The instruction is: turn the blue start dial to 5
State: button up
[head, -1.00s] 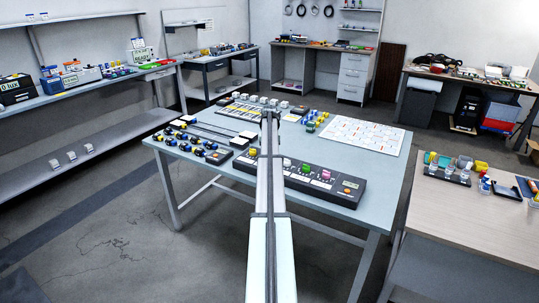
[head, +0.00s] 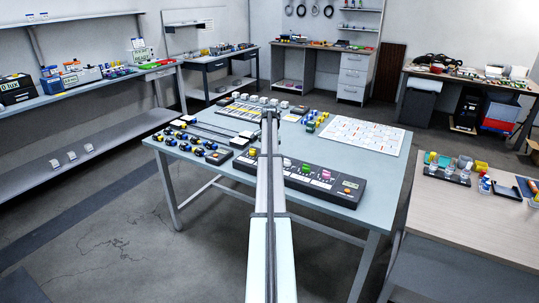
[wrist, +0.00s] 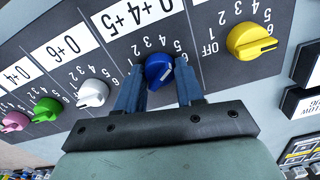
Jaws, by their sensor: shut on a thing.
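A light pointer line shows on the dial's face. Digits are printed around it, partly hidden by the fingers, and I cannot tell surely which one the line meets. In the head view my arm hides the blue dial, and the panel (head: 343,196) lies on the blue-grey table.
In the wrist view a yellow dial (wrist: 251,41) stands close right of my gripper. White (wrist: 93,93), green (wrist: 46,110) and pink (wrist: 14,121) dials stand to the left. In the head view a white chart sheet (head: 347,135) lies behind the panel.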

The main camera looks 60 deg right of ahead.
jog(key=shift+m, duration=0.4)
jog(key=o, duration=1)
jog(key=shift+o, duration=0.2)
notch_tip(320, 180, up, 14)
jog(key=shift+f, duration=0.15)
dwell(0.6)
